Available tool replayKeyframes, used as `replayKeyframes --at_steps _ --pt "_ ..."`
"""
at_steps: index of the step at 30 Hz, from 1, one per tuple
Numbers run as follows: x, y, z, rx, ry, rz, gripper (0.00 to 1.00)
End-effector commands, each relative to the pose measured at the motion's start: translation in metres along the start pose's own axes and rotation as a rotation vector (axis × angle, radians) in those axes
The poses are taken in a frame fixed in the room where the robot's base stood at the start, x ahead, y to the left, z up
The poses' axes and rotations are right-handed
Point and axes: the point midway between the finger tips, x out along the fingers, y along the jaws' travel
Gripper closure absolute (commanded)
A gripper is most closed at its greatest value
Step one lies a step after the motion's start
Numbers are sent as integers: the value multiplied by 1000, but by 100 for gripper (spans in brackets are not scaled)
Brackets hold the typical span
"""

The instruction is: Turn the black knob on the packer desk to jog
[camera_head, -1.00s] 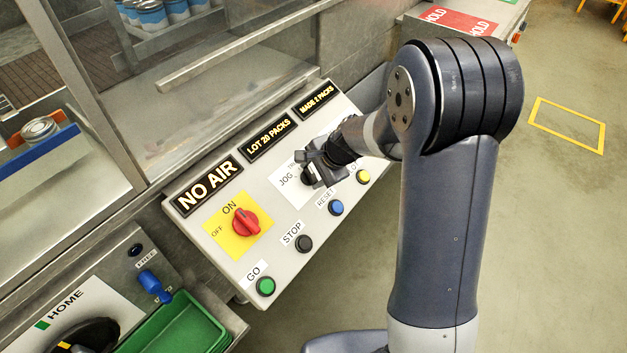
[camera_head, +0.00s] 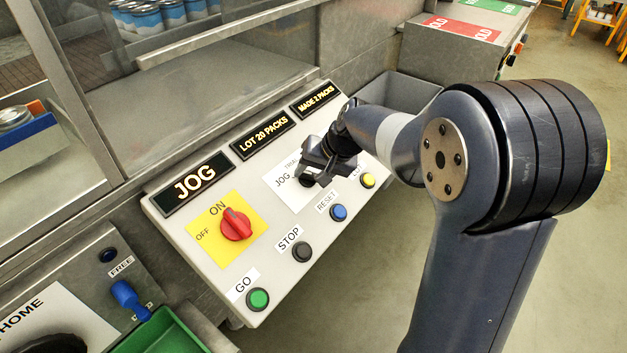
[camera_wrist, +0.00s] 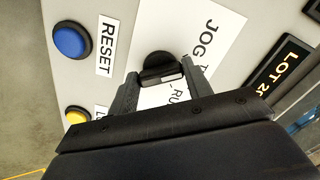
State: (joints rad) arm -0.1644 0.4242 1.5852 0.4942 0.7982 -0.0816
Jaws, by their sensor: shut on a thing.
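The packer desk (camera_head: 215,262) is a light sloped panel with displays, a red switch and several buttons. The black knob (camera_wrist: 160,66) sits on a white label plate with JOG and other words partly hidden. In the head view my gripper (camera_head: 312,176) covers most of the knob. In the wrist view my gripper (camera_wrist: 162,84) has its two fingers on either side of the knob's grip bar and is shut on it. The left display (camera_head: 194,184) reads JOG. The knob's exact pointing direction is hard to make out.
The red switch (camera_head: 236,225) on a yellow plate is left of my gripper. The green GO (camera_head: 258,299), black STOP (camera_head: 301,252), blue RESET (camera_head: 338,212) and yellow (camera_head: 368,180) buttons line the front edge. A green bin (camera_head: 165,333) is at lower left.

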Motion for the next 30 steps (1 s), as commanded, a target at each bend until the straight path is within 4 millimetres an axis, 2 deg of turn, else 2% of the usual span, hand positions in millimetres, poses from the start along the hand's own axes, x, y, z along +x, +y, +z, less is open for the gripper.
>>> replayKeyframes --at_steps 10,27,28,30 --pt "2 2 2 -152 -5 2 76" --pt "1 1 1 -185 -5 2 75" --pt "1 1 1 -185 -5 2 52" --pt "1 1 1 -185 -5 2 46"
